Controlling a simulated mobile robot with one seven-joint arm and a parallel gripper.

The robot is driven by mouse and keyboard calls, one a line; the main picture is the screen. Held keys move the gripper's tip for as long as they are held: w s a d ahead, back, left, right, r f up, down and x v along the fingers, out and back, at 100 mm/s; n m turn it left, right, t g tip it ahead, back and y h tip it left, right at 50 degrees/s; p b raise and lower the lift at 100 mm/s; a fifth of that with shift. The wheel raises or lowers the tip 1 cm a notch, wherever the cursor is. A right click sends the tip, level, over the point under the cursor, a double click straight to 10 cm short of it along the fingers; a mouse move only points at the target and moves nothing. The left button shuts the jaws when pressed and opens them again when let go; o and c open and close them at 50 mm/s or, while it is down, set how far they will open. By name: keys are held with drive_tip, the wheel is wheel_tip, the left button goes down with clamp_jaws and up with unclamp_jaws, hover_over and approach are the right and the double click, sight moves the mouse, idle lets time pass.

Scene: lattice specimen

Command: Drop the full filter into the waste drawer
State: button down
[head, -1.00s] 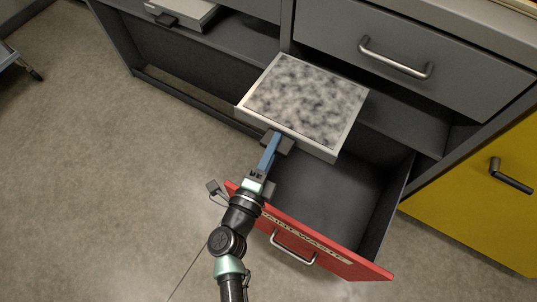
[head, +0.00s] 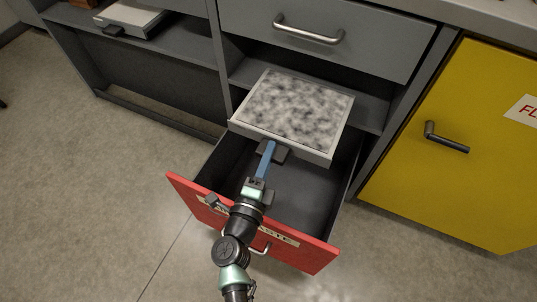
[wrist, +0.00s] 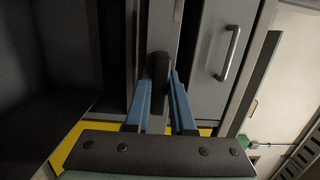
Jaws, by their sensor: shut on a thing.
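The full filter (head: 294,110) is a square pale frame with a mottled grey, dirty face, seen in the head view. It is held roughly level above the back part of the open waste drawer (head: 314,256), which has a red front with a partly covered label. My gripper (head: 267,150) is shut on the dark tab at the filter's near edge. In the wrist view the blue fingers (wrist: 160,82) close around this dark tab. The filter hides the rear of the drawer; the visible part of its dark inside looks empty.
A closed grey drawer (head: 365,38) with a bar handle is above and behind the filter. A yellow door (head: 450,170) stands at the right. Another filter-like panel (head: 128,14), clean and pale with a dark tab, lies on the left shelf. Open floor is at the left.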

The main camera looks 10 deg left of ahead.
wheel_tip(320, 180, down, 4)
drive_tip(key=b, duration=0.3)
drive_tip(key=shift+f+b, duration=0.1)
drive_tip(key=shift+b, duration=0.3)
drive_tip(key=c, duration=0.7)
unclamp_jaws()
drive_tip(key=shift+f, duration=0.15)
drive_tip(key=shift+s, duration=0.15)
drive_tip(key=s+p, duration=0.1)
drive_tip(key=s, duration=0.3)
drive_tip(key=s+a+p, duration=0.1)
drive_tip(key=s, duration=0.3)
drive_tip(key=s+a+p, duration=0.1)
drive_tip(key=s, duration=0.3)
drive_tip(key=shift+s+a, duration=0.2)
drive_tip(key=shift+s, duration=0.05)
